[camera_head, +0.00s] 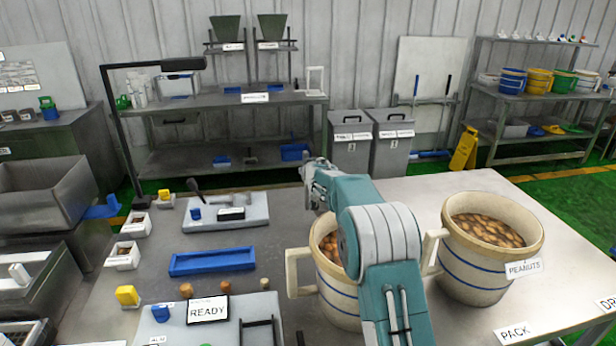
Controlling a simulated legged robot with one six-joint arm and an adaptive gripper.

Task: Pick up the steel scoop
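I cannot clearly make out a steel scoop. A small dark handled tool (195,187) stands on the grey board at the back of the table; its kind is too small to tell. My gripper (312,190) is raised over the table, right of that board and behind the near cream bucket. The gripper is small and seen from behind, so its fingers are unclear. My teal arm covers part of the near bucket (340,300), which holds brown nuts. A second cream bucket (475,285) labelled PEANUTS stands to the right, full of nuts.
A blue tray (212,261) lies mid-table. A READY sign (208,309) and small wooden pieces stand in front of it. Small white bins (123,255) line the left edge. Open tabletop lies behind the PEANUTS bucket, near the back right. Grey bins (352,140) stand beyond the table.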

